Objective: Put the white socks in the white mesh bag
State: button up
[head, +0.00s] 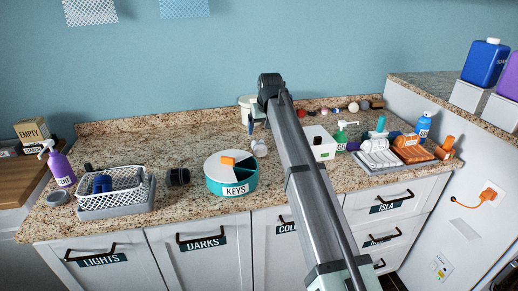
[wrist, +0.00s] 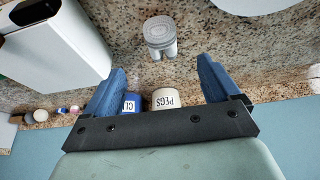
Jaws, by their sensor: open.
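My gripper (wrist: 161,66) is open, with its two blue fingers apart and nothing between the tips. In the wrist view a small pale bundle (wrist: 159,31) with a ribbed grey round top and two white stubs lies on the counter beyond the fingertips; it may be the white socks. In the head view a small whitish thing (head: 259,148) lies beside the round keys box, near my gripper (head: 254,118), which the arm partly hides. A white striped bundle (head: 378,154) lies on the right tray; I cannot tell whether it is the mesh bag. A white mesh panel (head: 90,11) hangs on the wall.
The keys box (head: 231,187) stands in front. A white basket (head: 116,186) is at the left. A pegs pot (wrist: 166,99) and a tall white box (wrist: 52,45) are near the fingers. The left back counter is clear.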

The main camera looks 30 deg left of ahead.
aim_at(260, 144)
jog(key=x, duration=1.2)
jog(key=shift+a+f, duration=0.1)
jog(key=shift+f, duration=0.25)
jog(key=shift+c, duration=0.3)
jog(key=c, duration=1.1)
jog(key=shift+r, duration=0.15)
